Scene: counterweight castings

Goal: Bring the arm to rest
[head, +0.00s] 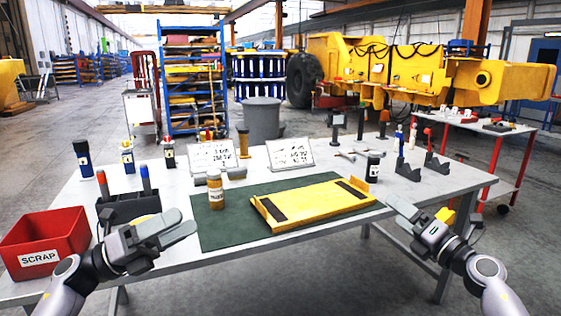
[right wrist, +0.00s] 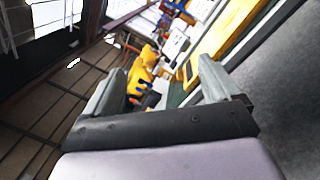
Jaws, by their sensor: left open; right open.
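My left gripper (head: 181,227) is over the left part of the table, its fingers pointing right toward the green mat (head: 217,230). It looks open and holds nothing that I can see. My right gripper (head: 413,211) is at the table's front right edge, open and empty. In the right wrist view, the same gripper (right wrist: 160,82) shows its two fingers apart with nothing between them. A yellow plate with dark strips (head: 315,203) lies on the mat between the two grippers, apart from both.
A red SCRAP bin (head: 45,240) and a dark caddy (head: 128,207) stand near my left gripper. An amber bottle (head: 216,190) stands on the mat. Two sign cards (head: 290,153), a dark bottle (head: 373,167) and dark brackets (head: 408,169) stand farther back.

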